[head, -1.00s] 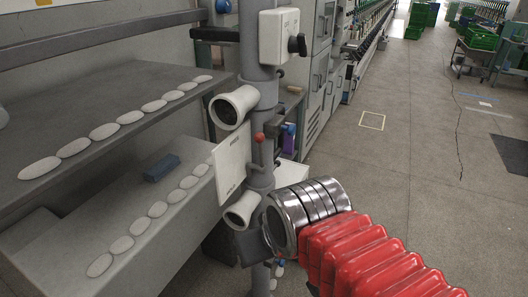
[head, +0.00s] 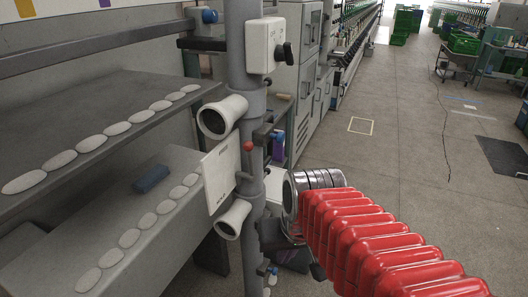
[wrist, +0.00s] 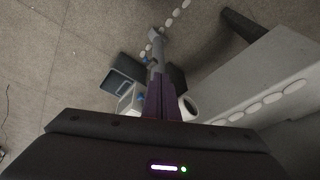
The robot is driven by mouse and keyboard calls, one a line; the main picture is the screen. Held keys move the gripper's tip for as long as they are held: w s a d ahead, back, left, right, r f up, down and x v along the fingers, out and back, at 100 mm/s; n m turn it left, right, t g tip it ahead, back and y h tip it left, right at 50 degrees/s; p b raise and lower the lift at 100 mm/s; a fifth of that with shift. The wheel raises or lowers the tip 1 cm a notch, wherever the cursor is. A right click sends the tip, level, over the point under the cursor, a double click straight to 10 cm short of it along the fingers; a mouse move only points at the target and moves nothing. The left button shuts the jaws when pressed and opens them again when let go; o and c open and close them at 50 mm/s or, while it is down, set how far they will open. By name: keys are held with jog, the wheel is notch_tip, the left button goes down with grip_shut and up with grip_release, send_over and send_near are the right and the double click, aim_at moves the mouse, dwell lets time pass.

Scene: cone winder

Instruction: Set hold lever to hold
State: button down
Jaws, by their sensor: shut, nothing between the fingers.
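The likely hold lever is a short lever with a red ball knob (head: 248,146) beside the grey post (head: 252,100) in the head view. A pale plate (head: 222,172) with small, hard-to-read lettering stands just left of it. The knob is toward the plate's upper end. My gripper shows in the wrist view as purple fingers (wrist: 158,100) shut together and empty, pointing along the post. In the head view my red-sleeved arm lies right of and below the lever, and the fingers cannot be made out. The lever cannot be made out in the wrist view.
Two white cups (head: 222,116) and (head: 233,219) stick out from the post above and below the plate. A white box with a black knob (head: 270,46) is higher up. Grey shelves with pale oval pieces (head: 115,128) lie left.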

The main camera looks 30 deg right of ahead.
notch_tip(320, 180, down, 3)
jog(key=d+m+g+y, duration=0.1)
jog(key=d+m+y, duration=0.1)
jog(key=d+m, duration=0.1)
jog(key=m+t+y, duration=0.1)
jog(key=t+y, duration=1)
send_near(250, 162)
jog(key=d+r, duration=0.3)
jog(key=d, duration=0.1)
jog(key=shift+s+r, duration=0.1)
jog(key=shift+s, duration=0.25)
jog(key=shift+a, duration=0.1)
jog(key=x, duration=1)
jog(key=shift+f+g, duration=0.3)
